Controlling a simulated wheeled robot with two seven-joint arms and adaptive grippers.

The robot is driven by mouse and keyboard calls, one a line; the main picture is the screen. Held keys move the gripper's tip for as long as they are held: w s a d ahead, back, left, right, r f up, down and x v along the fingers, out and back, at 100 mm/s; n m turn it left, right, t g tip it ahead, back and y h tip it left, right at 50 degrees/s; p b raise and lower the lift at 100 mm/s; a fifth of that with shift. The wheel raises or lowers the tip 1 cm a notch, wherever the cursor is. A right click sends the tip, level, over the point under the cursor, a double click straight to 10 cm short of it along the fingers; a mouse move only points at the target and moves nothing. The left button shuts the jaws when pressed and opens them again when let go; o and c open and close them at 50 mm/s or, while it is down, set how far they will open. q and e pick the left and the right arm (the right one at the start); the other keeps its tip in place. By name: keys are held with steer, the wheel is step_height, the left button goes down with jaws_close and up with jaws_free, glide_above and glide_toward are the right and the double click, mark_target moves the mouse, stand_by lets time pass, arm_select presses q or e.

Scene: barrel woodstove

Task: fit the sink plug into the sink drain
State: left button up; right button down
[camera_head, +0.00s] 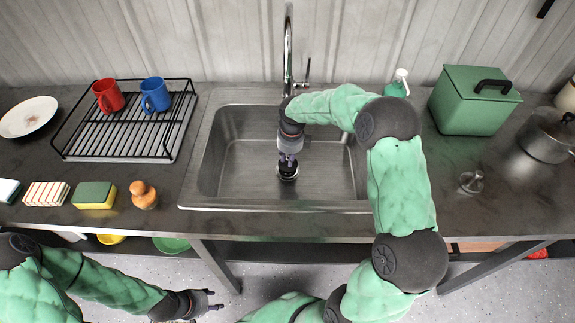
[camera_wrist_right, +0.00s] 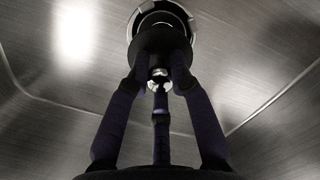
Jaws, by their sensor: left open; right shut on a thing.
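The steel sink (camera_head: 225,165) is set in the dark counter. My right gripper (camera_head: 288,168) points down into the basin and is shut on the dark round sink plug (camera_head: 288,174). In the right wrist view, the fingers (camera_wrist_right: 160,80) close on a small metal knob of the plug (camera_wrist_right: 158,40). The sink drain (camera_wrist_right: 160,14) shows as a bright ring just beyond the plug, which overlaps it; I cannot tell whether they touch. My left gripper (camera_head: 205,303) is open and empty, low in front of the counter.
The faucet (camera_head: 288,50) rises behind the basin, close to my right wrist. A dish rack (camera_head: 125,130) with a red mug (camera_head: 107,96) and a blue mug (camera_head: 155,95) stands left. A green box (camera_head: 472,100) and a small metal object (camera_head: 471,182) are right.

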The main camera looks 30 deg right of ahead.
mark_target(288, 156)
steer(key=shift+w+f, duration=0.3)
steer(key=shift+f, duration=0.15)
steer(key=shift+f+b, duration=1)
steer(key=shift+f, duration=0.45)
steer(key=shift+f, duration=0.1)
steer(key=c, duration=1.1)
jaws_free()
steer(key=r+p, duration=0.1)
steer(key=r, duration=0.1)
steer(key=r+p, duration=0.1)
steer(key=r, duration=0.2)
steer(key=r+p, duration=0.1)
steer(key=r, duration=0.1)
steer(key=shift+s+d+r, duration=0.1)
steer(key=shift+s+r, duration=0.25)
steer(key=shift+r, duration=0.05)
steer(key=shift+f, duration=0.1)
